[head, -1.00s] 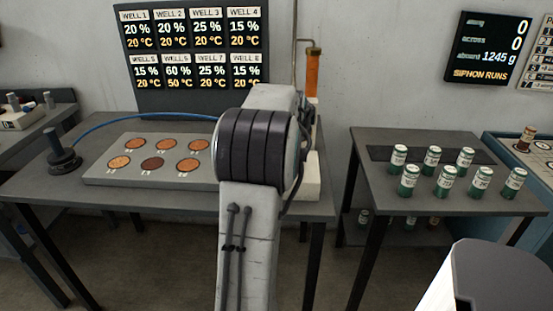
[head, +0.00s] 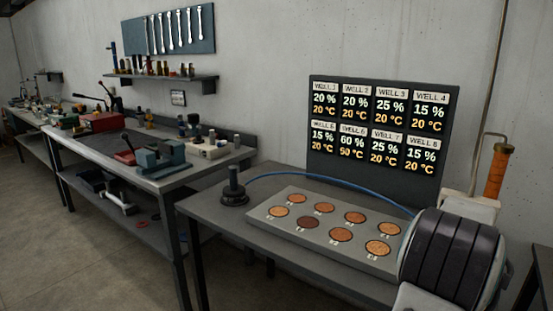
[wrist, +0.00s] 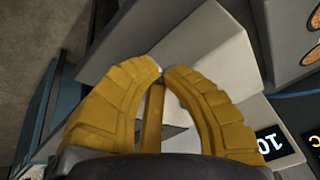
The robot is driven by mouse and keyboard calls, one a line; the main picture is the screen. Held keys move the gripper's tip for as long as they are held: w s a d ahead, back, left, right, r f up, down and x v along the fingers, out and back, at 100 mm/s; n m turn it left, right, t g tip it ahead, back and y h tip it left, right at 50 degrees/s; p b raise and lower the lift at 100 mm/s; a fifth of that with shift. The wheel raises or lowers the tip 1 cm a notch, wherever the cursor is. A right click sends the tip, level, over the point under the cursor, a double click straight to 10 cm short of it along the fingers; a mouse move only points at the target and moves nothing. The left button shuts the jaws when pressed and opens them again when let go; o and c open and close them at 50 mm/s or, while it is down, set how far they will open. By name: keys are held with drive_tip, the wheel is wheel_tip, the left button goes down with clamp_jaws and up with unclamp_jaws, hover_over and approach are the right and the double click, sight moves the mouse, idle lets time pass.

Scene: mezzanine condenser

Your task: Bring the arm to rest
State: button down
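My gripper (wrist: 162,70) shows in the wrist view with its yellow, ridged fingers curved inward. Pale grey surfaces lie beyond the fingertips. In the head view my arm shows only as a grey link with a dark banded joint at the lower right. The gripper is hidden there.
A grey plate (head: 298,199) with several round copper-coloured wells lies on the table, near my arm. A dark post (head: 234,188) with a blue hose stands left of it. The well display (head: 345,172) rises behind. A workbench (head: 95,147) with a vise stands left. Floor at lower left is clear.

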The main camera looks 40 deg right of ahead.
drive_tip(key=w+a+r+n+g+y+p, duration=0.15)
drive_tip(key=a+n, duration=0.25)
drive_tip(key=a, duration=0.9)
drive_tip(key=w+a+f+n+t+y+p, duration=0.1)
drive_tip(key=w+a+n+y, duration=0.3)
drive_tip(key=a, duration=0.9)
drive_tip(key=a+r+n+t+p, duration=0.1)
drive_tip(key=a+r+n+p, duration=0.1)
drive_tip(key=a+r+n, duration=0.2)
drive_tip(key=w+a+r+n+t+p, duration=0.1)
drive_tip(key=a+r+n+p, duration=0.1)
drive_tip(key=a, duration=0.8)
drive_tip(key=w+a+r+n+t+h+p, duration=0.1)
drive_tip(key=a+r+n+p, duration=0.1)
drive_tip(key=a+r+n, duration=0.3)
drive_tip(key=shift+w+a+r+n, duration=0.15)
drive_tip(key=shift+a+r+n, duration=0.25)
drive_tip(key=shift+a, duration=0.75)
drive_tip(key=shift+f, duration=0.1)
